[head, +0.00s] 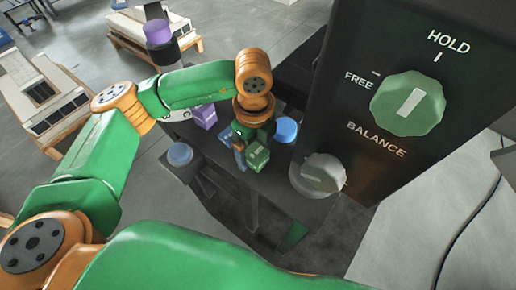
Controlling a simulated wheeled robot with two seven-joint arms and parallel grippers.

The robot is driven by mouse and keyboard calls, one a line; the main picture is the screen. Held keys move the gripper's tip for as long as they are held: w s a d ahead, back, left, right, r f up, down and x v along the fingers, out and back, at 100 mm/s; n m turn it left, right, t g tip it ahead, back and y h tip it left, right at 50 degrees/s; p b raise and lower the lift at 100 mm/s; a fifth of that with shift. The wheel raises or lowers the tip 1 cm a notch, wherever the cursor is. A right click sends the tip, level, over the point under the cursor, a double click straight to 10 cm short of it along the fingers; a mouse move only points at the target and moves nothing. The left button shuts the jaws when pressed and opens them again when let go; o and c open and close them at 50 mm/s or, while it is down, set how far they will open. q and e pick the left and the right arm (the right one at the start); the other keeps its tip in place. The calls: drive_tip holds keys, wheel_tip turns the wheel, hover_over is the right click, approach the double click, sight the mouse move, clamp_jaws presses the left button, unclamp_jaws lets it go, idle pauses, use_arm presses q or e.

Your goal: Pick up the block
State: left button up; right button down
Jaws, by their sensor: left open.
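My left arm, green and orange, reaches in from the left over a dark table (262,184). Its gripper (249,157) points down above the table and is open. A small green piece with pale marks (258,157) shows right at the gripper; I cannot tell whether it is a block or part of the gripper. A small blue piece (226,137) shows just left of the gripper, partly hidden by it. A purple block (205,115) sits further back and left, apart from the gripper. My right gripper is not in view.
A blue round piece (285,129) is right of the gripper. Another blue-topped piece (180,154) stands left. Wooden-framed pallets (40,95) stand on the floor beyond.

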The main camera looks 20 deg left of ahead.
sight(257, 151)
use_arm(q)
wheel_tip(257, 151, down, 2)
drive_tip(key=shift+f, duration=0.25)
drive_tip(key=shift+w+d+f, duration=0.15)
drive_tip(key=shift+w+f, duration=0.1)
drive_tip(key=shift+w, duration=0.05)
drive_tip(key=shift+s+r, duration=0.1)
drive_tip(key=shift+s, duration=0.05)
drive_tip(key=c, duration=1.3)
clamp_jaws()
drive_tip(key=shift+r, duration=0.1)
